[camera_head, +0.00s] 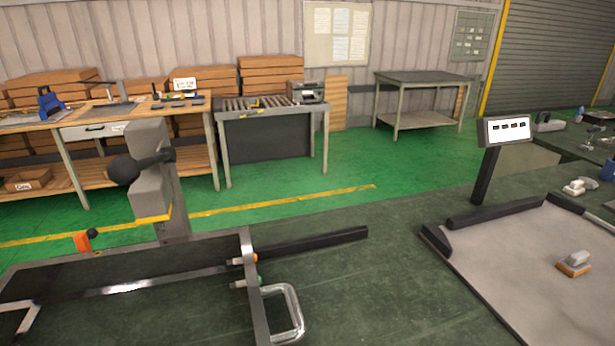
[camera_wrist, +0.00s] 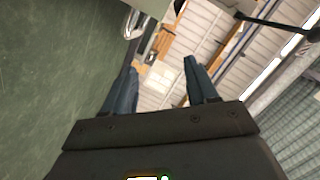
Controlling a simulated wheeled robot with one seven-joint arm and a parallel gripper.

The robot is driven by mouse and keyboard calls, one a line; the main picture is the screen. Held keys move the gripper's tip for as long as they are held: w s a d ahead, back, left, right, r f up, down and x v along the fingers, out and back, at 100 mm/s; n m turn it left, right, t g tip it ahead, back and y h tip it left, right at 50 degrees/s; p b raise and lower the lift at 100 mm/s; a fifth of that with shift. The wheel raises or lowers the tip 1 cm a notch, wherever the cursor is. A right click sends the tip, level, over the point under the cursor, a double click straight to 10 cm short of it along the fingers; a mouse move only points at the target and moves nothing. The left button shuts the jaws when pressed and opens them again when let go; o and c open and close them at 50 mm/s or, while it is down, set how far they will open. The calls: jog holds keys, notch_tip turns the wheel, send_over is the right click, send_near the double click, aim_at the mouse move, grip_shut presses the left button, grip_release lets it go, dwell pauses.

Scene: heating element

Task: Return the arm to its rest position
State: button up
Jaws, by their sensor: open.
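My gripper (camera_wrist: 160,68) shows in the wrist view, its two blue-grey fingers spread apart with nothing between them. My arm and gripper do not show clearly in the head view. A bent metal U-shaped loop (camera_head: 299,318) is at the right end of a dark fixture with a metal frame (camera_head: 247,262) in the head view. In the tilted wrist view, a metal loop (camera_wrist: 134,22) appears at the top, beyond and apart from the fingertips.
A grey upright machine with a black knob (camera_head: 124,170) stands behind the fixture. A small display on a post (camera_head: 507,129) and a light tray-like surface (camera_head: 500,262) are at the right. The green bench between them is mostly clear. Workbenches stand behind.

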jog(key=s+d+n+h, duration=0.65)
jog(key=s+d, duration=1.25)
jog(key=s, duration=0.4)
notch_tip(320, 180, down, 9)
jog(key=b, duration=1)
jog(key=shift+w+m+t, duration=0.15)
jog(key=shift+m+t, duration=0.15)
jog(key=shift+m, duration=0.05)
